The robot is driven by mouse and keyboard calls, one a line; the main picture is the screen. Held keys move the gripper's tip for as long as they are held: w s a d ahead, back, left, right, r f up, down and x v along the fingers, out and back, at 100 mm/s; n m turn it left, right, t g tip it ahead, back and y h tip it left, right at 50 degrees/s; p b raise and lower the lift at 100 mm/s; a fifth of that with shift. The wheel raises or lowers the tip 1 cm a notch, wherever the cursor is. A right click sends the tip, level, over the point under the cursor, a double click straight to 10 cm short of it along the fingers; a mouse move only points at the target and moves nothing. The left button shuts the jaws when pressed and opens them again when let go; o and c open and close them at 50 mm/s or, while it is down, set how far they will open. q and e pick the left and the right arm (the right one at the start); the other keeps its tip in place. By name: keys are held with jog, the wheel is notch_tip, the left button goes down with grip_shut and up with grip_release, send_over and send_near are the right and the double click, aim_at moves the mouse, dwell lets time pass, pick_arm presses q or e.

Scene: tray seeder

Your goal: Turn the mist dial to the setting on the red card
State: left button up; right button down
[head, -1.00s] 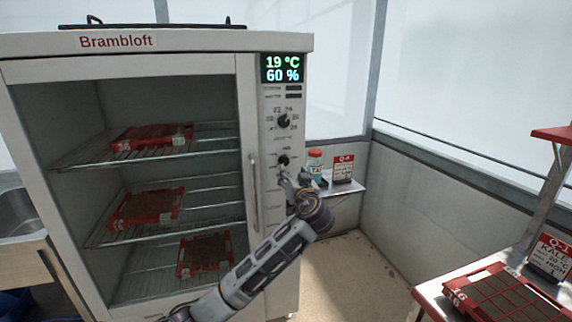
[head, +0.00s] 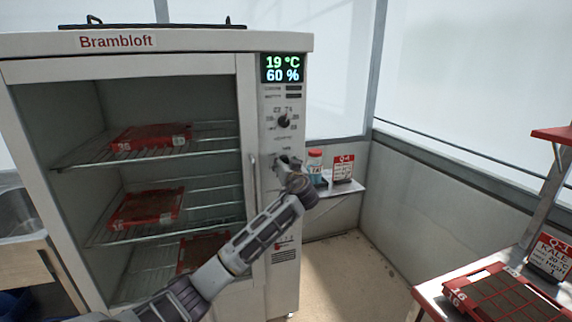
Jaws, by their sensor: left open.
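The white cabinet's control panel (head: 287,98) carries an upper dark dial (head: 284,121) with numbers around it. A lower dial sits beneath it, mostly hidden behind my left gripper (head: 284,163); its setting cannot be read. My left gripper is open, with its fingertips at the lower dial; I cannot tell whether they touch it. A red and white card marked Q-4 (head: 343,168) stands on a small side shelf. Another card, Q-1 KALE (head: 552,254), stands at the right; its small print is only partly legible. My right gripper is not in view.
The display (head: 282,68) reads 19 °C and 60 %. The glass-fronted cabinet holds red trays (head: 150,137) on wire shelves. A jar (head: 314,163) stands beside the gripper. A red tray (head: 480,309) lies on the right bench. Open floor lies between.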

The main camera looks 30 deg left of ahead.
pick_arm(q)
jog(key=shift+w+a, duration=0.1)
jog(key=c, duration=1)
